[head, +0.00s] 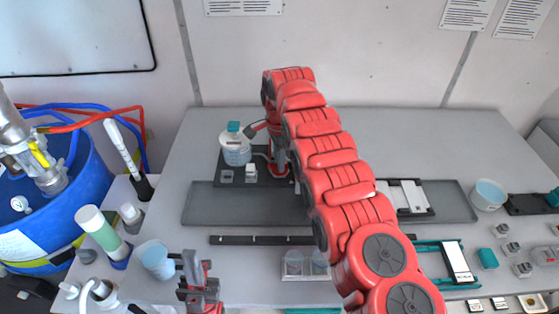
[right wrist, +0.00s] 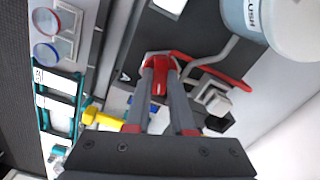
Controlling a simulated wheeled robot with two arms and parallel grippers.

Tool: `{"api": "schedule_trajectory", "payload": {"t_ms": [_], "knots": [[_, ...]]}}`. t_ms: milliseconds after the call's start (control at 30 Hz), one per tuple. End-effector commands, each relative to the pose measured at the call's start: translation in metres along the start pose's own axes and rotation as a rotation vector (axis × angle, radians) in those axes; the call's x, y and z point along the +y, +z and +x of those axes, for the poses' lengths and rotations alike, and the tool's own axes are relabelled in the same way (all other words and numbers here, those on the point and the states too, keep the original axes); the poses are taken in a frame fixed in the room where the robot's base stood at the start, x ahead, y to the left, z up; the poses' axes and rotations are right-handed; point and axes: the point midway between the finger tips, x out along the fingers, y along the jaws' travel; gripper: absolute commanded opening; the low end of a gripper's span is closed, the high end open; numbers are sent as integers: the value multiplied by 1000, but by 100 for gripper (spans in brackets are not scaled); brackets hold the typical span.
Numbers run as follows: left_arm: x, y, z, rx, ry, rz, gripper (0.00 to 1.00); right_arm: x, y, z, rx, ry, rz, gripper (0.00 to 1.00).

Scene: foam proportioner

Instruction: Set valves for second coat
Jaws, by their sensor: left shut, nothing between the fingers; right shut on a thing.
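In the right wrist view my right gripper (right wrist: 160,66) is shut on a small red handle (right wrist: 160,82). A red curved bar or tube (right wrist: 212,68) lies beyond its tips, and a yellow handle (right wrist: 104,118) is beside the fingers. A jar marked "FLUSH" (right wrist: 270,22) stands close by; in the head view a clear jar with a teal cap (head: 236,152) stands on a dark plate (head: 240,182). My red right arm covers much of the bench middle, so the right fingertips are unclear there. My left gripper (head: 199,291) is shut and empty at the front of the bench.
A blue drum (head: 50,205) with hoses and a metal pump stands at the left. A pale cup (head: 155,258) is near my left gripper. A grey mat (head: 205,205) crosses the bench. A light tub (head: 488,194) and small teal-topped parts are at the right. The bench's back strip is clear.

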Motion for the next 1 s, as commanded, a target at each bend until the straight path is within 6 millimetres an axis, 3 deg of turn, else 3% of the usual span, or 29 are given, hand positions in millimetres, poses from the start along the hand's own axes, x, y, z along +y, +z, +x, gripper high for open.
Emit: {"api": "schedule_trajectory", "payload": {"t_ms": [500, 1000], "knots": [[0, 0, 1, 0, 0, 0, 0, 0, 0, -1, 0, -2, 318, 0], [0, 0, 1, 0, 0, 0, 0, 0, 0, -1, 0, -2, 369, 0]]}}
